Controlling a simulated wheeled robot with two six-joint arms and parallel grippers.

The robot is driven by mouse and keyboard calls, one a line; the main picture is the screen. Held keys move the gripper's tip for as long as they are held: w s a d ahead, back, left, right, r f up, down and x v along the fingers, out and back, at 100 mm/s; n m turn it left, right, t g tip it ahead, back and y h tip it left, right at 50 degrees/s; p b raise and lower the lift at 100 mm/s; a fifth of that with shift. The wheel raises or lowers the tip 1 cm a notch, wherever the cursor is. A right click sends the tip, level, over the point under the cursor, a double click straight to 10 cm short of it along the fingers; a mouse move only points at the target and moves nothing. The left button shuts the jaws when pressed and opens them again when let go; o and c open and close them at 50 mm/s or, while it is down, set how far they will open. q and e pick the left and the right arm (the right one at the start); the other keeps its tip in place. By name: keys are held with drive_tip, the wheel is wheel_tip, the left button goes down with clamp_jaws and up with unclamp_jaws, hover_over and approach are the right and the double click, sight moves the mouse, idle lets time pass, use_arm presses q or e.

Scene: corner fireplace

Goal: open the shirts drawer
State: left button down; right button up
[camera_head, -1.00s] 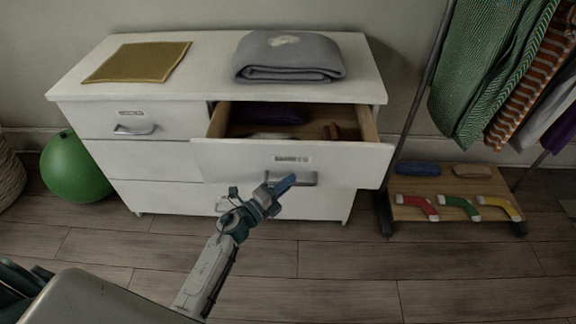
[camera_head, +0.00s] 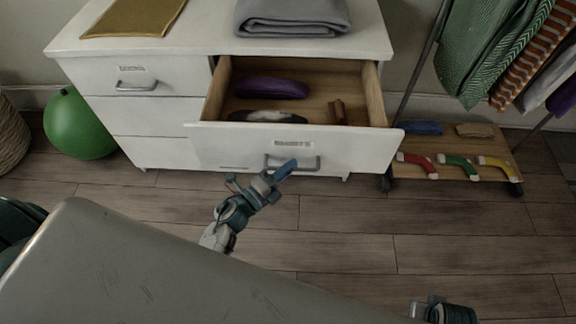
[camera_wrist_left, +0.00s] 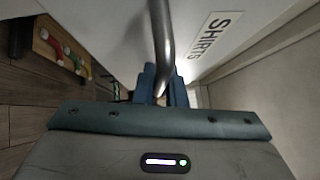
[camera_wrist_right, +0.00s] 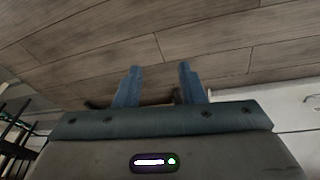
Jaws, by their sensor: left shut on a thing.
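The shirts drawer (camera_head: 230,146) is the upper right drawer of a white dresser. It stands pulled well out, with its inside showing. Its SHIRTS label (camera_wrist_left: 214,35) reads clearly in the left wrist view. Its grey bar handle (camera_head: 306,165) is on the front face. My left gripper (camera_head: 281,173) is at the handle's left end. In the left wrist view its blue fingers (camera_wrist_left: 164,84) are shut around the metal handle (camera_wrist_left: 162,40).
In the drawer lie a purple case (camera_head: 271,88), a dark and white item (camera_head: 266,116) and a brown item (camera_head: 338,111). A folded grey cloth (camera_head: 292,17) is on the dresser top. A rack shelf (camera_head: 470,145) stands at the right; a green ball (camera_head: 77,125) is at the left.

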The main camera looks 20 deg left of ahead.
use_arm(q)
drive_tip(key=c, duration=1.5)
unclamp_jaws()
